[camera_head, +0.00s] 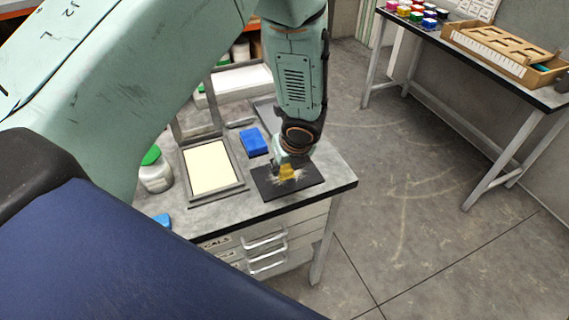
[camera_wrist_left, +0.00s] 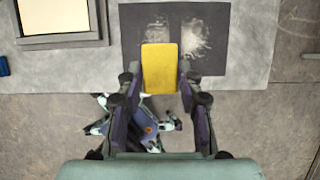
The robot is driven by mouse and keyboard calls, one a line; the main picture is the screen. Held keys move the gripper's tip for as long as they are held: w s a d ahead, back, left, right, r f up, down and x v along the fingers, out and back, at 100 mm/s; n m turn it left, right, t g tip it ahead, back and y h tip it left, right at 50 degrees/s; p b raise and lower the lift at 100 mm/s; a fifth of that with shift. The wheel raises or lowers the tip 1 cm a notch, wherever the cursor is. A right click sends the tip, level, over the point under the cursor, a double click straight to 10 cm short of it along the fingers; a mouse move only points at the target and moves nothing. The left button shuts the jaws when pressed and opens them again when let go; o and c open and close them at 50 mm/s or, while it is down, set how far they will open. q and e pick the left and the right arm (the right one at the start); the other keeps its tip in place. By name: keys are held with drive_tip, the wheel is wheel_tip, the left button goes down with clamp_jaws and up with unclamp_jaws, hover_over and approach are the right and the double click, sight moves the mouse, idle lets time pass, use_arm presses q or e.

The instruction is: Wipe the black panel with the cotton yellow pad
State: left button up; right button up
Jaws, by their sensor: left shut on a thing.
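The black panel (camera_head: 306,186) lies flat near the front right corner of the workbench. It also shows in the left wrist view (camera_wrist_left: 214,66), with two pale dusty smears on its surface. The yellow pad (camera_head: 286,172) is held in my left gripper (camera_head: 284,163), over the panel. In the left wrist view the yellow pad (camera_wrist_left: 160,68) sits between the two fingers (camera_wrist_left: 160,88) and covers part of the panel between the smears. I cannot tell for sure whether the pad touches the panel. My right gripper is not in view.
A framed cream panel (camera_head: 209,167) and a blue block (camera_head: 254,141) lie left of the black panel. A white jar with a green lid (camera_head: 155,172) stands further left. Another table (camera_head: 497,70) with a wooden tray (camera_head: 505,48) is at right, with bare floor between.

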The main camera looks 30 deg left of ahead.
use_arm(q)
drive_tip(key=shift+w+d+r+p, duration=0.1)
drive_tip(key=shift+d+r+p, duration=0.1)
drive_tip(key=shift+r+p, duration=0.65)
drive_tip(key=shift+r, duration=0.15)
drive_tip(key=shift+a+b, duration=0.15)
drive_tip(key=shift+b, duration=0.15)
